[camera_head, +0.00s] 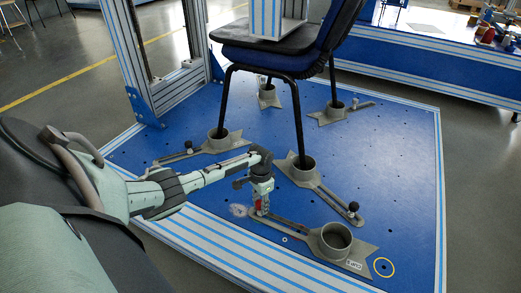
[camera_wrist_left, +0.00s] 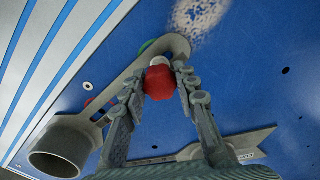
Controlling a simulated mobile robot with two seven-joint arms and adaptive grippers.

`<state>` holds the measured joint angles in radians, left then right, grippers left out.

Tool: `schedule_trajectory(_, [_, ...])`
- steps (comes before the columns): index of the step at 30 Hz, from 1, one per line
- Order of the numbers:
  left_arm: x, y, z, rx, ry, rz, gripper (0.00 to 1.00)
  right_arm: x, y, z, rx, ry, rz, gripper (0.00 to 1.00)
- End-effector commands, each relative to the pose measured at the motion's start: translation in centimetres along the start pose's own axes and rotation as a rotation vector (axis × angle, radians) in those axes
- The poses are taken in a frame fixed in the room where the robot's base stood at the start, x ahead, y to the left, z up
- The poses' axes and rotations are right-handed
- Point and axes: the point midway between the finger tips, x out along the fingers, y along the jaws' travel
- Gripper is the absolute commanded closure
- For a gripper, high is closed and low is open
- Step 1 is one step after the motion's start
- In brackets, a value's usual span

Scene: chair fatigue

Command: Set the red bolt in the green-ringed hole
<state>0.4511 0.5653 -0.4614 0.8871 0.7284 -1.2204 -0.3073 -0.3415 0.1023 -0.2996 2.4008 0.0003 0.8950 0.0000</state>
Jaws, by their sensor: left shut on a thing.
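My left gripper (camera_head: 260,186) reaches down over the end of a loose grey foot bracket. In the left wrist view my left gripper (camera_wrist_left: 160,88) is shut on the red bolt's round head (camera_wrist_left: 158,84), with a pale shank pointing at the bracket's arm. The red bolt (camera_head: 258,204) shows in small part in the head view. The green ring (camera_wrist_left: 147,45) peeks out beside the arm's rounded end, partly covered by the bracket (camera_wrist_left: 125,68). The hole itself is hidden. I cannot tell whether the shank is in it. My right gripper is out of view.
The bracket's open cup (camera_head: 337,235) is empty. A yellow ring (camera_head: 384,267) lies on the blue plate (camera_head: 415,150) at right. A chair (camera_head: 270,45) stands in several similar brackets close behind my gripper. A second bracket's black knob (camera_head: 353,207) is near the right.

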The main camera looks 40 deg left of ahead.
Motion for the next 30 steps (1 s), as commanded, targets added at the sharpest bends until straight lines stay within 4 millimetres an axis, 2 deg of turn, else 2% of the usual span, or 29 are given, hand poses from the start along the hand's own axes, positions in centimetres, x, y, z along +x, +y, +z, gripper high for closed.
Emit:
schedule_trajectory(10, [0.9,0.0,-0.1,0.001,0.001,0.000,0.96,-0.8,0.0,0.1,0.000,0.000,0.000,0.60])
schedule_trajectory(11, [0.9,0.0,-0.1,0.001,0.001,0.000,0.70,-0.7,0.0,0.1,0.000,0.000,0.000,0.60])
schedule_trajectory(15, [0.8,0.0,-0.1,0.000,0.001,0.000,0.52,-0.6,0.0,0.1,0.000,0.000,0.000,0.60])
schedule_trajectory(17, [0.8,0.0,-0.1,0.000,0.001,0.000,0.47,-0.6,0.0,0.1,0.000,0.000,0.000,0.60])
schedule_trajectory(26, [0.7,0.0,0.0,0.000,0.000,0.000,0.47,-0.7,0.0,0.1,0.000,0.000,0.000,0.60])
schedule_trajectory(30, [-0.5,-0.1,-0.1,0.001,0.003,-0.001,0.47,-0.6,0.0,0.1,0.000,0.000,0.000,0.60])
